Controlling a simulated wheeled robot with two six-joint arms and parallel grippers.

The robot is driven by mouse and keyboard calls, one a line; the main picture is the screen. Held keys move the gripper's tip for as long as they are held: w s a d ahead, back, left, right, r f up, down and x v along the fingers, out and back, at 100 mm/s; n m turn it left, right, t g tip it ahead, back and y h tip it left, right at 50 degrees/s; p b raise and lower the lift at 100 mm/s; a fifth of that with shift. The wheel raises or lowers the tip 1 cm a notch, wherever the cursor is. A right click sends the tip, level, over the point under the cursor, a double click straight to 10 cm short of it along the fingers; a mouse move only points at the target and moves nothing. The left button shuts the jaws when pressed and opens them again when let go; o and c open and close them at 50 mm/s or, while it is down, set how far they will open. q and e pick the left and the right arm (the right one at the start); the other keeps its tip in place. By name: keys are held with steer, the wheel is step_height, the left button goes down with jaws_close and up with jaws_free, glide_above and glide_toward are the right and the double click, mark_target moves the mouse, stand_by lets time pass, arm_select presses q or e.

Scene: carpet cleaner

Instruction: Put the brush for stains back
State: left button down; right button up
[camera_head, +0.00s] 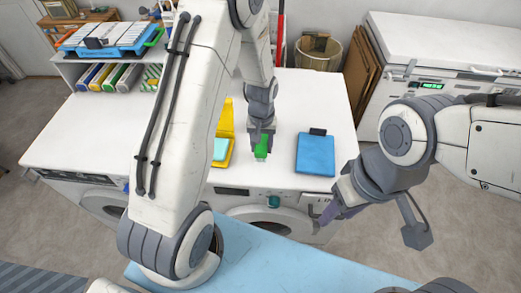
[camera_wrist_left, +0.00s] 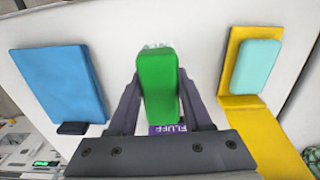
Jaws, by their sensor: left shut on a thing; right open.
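My left gripper (camera_head: 262,137) is shut on a green brush (camera_head: 261,149). It holds the brush over the white worktop (camera_head: 180,150), between a yellow open case and a blue box. In the left wrist view the green brush (camera_wrist_left: 158,88) sits between the two purple-grey fingers, with pale bristles (camera_wrist_left: 156,46) at its far end. I cannot tell whether the bristles touch the worktop. A purple label reading "FLUFF" (camera_wrist_left: 168,129) shows below the brush. My right gripper (camera_head: 332,212) is open and empty, in front of the worktop's right end.
The blue box (camera_head: 315,156) lies right of the brush. The yellow case (camera_head: 227,117) with a pale teal sponge (camera_head: 220,149) lies left. A shelf (camera_head: 68,68) with coloured binders stands at the back left. A basket (camera_head: 318,50) and white chest (camera_head: 420,45) stand behind right.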

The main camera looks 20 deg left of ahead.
arm_select(q)
step_height(320, 180, down, 4)
steer(key=shift+a+r+p, duration=0.15)
steer(key=shift+r+p, duration=0.1)
steer(key=shift+p, duration=0.55)
steer(key=shift+f, duration=0.35)
steer(key=shift+f, duration=0.1)
steer(key=shift+c, duration=1.7)
jaws_free()
